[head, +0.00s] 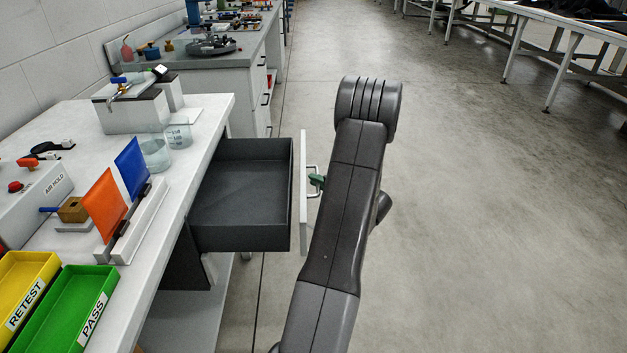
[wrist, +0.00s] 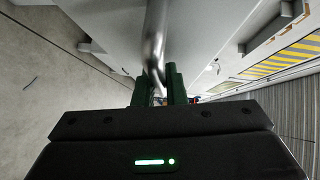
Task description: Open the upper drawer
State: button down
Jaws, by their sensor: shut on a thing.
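The upper drawer (head: 243,237) is pulled well out from under the white workbench in the head view. Its dark grey inside looks empty, and its pale front panel (head: 303,190) faces right. The metal handle (head: 313,167) sits on that panel. My gripper (head: 318,181) is at the handle, mostly hidden behind my arm, with a green fingertip showing. In the wrist view my gripper (wrist: 160,92) has its dark green fingers on either side of the handle bar (wrist: 155,42), shut on it.
On the workbench (head: 190,205) stand a yellow RETEST tray (head: 22,278), a green PASS tray (head: 70,300), an orange and a blue plate in a rack, and clear beakers (head: 156,155) near the edge. Open concrete floor (head: 480,200) lies to the right.

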jog(key=c, duration=1.8)
grip_release()
jog(key=shift+o, duration=0.2)
jog(key=p+v, duration=0.2)
jog(key=v, duration=1.1)
jog(key=shift+s+d, duration=0.2)
jog(key=shift+s, duration=0.15)
jog(key=b+x, duration=0.2)
jog(key=x, duration=1.1)
jog(key=shift+w, duration=0.1)
jog(key=shift+w+a, duration=0.3)
jog(key=shift+a, duration=0.1)
